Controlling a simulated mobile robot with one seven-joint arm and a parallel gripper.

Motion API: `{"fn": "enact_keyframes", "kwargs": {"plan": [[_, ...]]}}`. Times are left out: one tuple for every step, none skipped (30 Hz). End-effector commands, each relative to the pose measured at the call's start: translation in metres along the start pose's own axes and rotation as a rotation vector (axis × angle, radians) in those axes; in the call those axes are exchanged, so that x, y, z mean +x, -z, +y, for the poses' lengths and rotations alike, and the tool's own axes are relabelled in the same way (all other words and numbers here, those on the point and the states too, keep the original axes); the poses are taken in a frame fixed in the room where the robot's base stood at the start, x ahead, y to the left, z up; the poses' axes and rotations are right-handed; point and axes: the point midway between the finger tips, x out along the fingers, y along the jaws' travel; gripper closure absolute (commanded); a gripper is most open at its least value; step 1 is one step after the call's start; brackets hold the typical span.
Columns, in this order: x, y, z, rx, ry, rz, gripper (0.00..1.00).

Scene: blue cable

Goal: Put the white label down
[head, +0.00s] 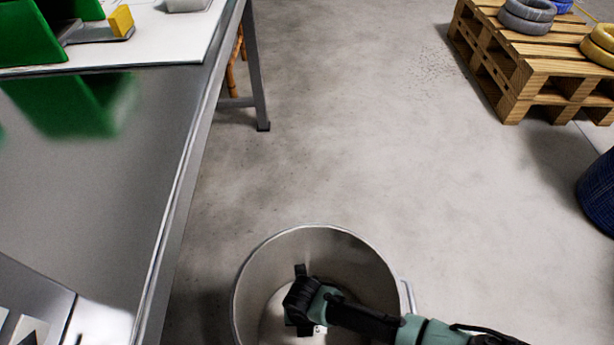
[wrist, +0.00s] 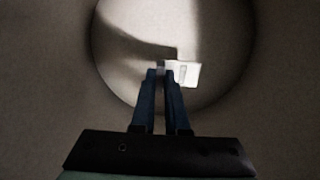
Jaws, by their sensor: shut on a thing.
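A white label (wrist: 185,74) with a small grey mark shows at the tips of my gripper's fingers in the wrist view. My gripper (wrist: 164,70) is shut on the label's left edge, and the label sticks out to the right. In the head view my gripper (head: 300,300) is inside the mouth of a round grey metal bin (head: 257,262), pointing down. The bin's inner wall (wrist: 118,40) and round floor surround the fingers in the wrist view. I cannot tell how far the label is above the bin floor.
A grey metal table (head: 120,170) with green holders (head: 25,35) and a yellow block (head: 121,20) stands to the left. A wooden pallet (head: 530,70) with cable coils (head: 527,14) is at the upper right. A dark blue container (head: 600,195) is at the right edge. Concrete floor between is clear.

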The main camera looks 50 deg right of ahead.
Motion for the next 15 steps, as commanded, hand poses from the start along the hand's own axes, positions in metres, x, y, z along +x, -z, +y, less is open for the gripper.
{"fn": "enact_keyframes", "kwargs": {"plan": [[0.017,0.000,0.001,0.000,0.000,0.000,1.00],[0.021,0.000,0.001,0.000,0.000,0.000,1.00],[0.024,0.000,0.001,0.000,-0.001,0.000,1.00],[0.026,0.000,0.001,-0.001,-0.001,0.000,1.00],[0.028,0.000,0.001,-0.001,-0.001,0.000,1.00],[0.029,0.000,0.001,-0.001,-0.001,0.000,1.00],[0.031,0.000,0.001,-0.002,-0.001,0.000,1.00],[0.034,0.000,0.001,-0.002,-0.001,0.000,1.00],[0.039,0.000,0.001,-0.001,0.000,0.001,1.00],[0.043,0.000,0.001,-0.001,0.000,0.001,1.00],[0.048,0.000,0.001,-0.001,0.000,0.001,1.00],[0.054,0.000,0.001,-0.001,0.000,0.000,1.00],[0.058,0.000,0.001,-0.001,-0.001,0.000,1.00],[0.061,0.000,0.001,-0.001,-0.001,0.000,1.00],[0.064,0.000,0.000,-0.001,-0.001,0.000,1.00]]}}
